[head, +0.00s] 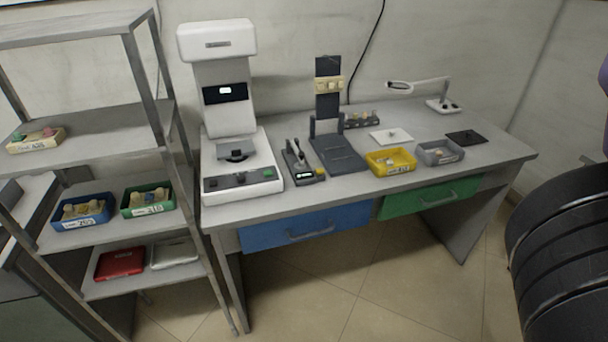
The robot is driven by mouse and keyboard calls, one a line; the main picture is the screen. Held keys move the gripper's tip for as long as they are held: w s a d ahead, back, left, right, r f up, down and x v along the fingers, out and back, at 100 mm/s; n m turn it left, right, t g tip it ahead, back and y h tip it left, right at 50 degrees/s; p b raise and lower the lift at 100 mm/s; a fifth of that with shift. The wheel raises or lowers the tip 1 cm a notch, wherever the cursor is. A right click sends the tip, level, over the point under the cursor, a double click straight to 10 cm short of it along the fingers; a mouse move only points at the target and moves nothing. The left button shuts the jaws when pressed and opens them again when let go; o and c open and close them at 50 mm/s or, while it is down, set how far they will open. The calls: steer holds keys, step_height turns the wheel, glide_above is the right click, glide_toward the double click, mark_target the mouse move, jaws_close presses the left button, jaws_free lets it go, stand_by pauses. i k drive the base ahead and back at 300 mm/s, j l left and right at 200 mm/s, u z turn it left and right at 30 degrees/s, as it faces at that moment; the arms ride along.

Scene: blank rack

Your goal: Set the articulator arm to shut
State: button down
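The articulator stands in the middle of the grey bench (365,183). Its dark flat base (340,155) lies on the bench top. The articulator arm (327,100) stands upright from the back of the base, raised well clear of it. A beige block (328,85) with small knobs sits on the upright arm. My gripper is not in view.
A white machine (218,60) and a small dark device (298,160) stand left of the articulator. A yellow bin (378,168), a grey bin (428,157) and a white plate (405,139) lie right. A magnifier lamp (425,84) stands behind. Metal shelving (140,60) is left.

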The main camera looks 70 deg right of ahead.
mark_target(328, 82)
steer(key=z, duration=1.55)
steer(key=l, duration=0.55)
steer(key=k+l+z, duration=0.1)
steer(key=l, duration=0.45)
